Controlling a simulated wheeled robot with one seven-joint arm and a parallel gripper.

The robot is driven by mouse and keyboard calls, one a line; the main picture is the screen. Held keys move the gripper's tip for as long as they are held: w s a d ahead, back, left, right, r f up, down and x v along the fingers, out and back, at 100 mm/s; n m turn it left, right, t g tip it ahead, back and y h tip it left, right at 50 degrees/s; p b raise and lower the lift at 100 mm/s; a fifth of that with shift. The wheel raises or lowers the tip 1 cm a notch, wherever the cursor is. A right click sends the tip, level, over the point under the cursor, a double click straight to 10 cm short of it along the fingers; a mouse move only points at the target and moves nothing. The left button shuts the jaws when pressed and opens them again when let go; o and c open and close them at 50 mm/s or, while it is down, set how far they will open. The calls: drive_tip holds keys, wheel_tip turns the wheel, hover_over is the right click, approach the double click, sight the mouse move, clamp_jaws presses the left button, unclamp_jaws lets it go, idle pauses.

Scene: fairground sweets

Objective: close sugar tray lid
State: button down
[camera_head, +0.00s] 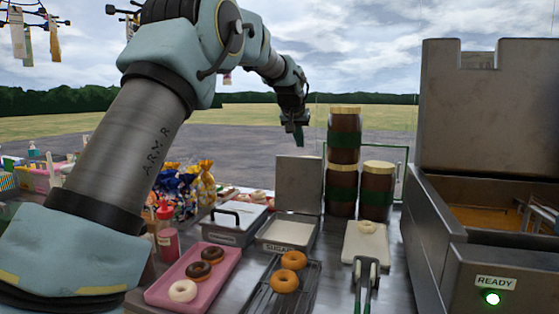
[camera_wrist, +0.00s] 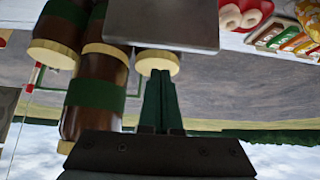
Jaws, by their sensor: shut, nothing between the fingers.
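The sugar tray (camera_head: 288,234) stands on the steel counter, with a label reading SUGAR on its front and pale sugar inside. Its grey lid (camera_head: 299,184) stands upright, open, at the tray's back edge. The lid also shows in the wrist view (camera_wrist: 162,22), at the top. My gripper (camera_head: 299,138) is in the air above and behind the lid, pointing down. In the wrist view its dark green fingers (camera_wrist: 160,95) are together and hold nothing. The fingertips appear just below the lid's edge in that picture; I cannot tell whether they touch it.
Brown jars with green bands (camera_head: 342,160) stand close right of the lid. A closed tray with a handle (camera_head: 234,221) is at its left. A pink tray of donuts (camera_head: 195,272), a wire rack (camera_head: 283,285) and tongs (camera_head: 366,280) lie in front. The fryer (camera_head: 478,205) is at right.

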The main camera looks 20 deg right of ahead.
drive_tip(key=shift+s+d+f+p+x, duration=0.15)
drive_tip(key=shift+p+x, duration=0.45)
drive_tip(key=shift+x, duration=0.7)
drive_tip(key=shift+s+p+x, duration=0.2)
drive_tip(key=shift+p+x, duration=0.35)
drive_tip(key=shift+x, duration=0.75)
drive_tip(key=shift+s+d+f+p+x, duration=0.15)
drive_tip(key=shift+p+x, duration=0.45)
drive_tip(key=shift+x, duration=0.75)
drive_tip(key=shift+a+b, duration=0.2)
drive_tip(key=shift+b, duration=0.2)
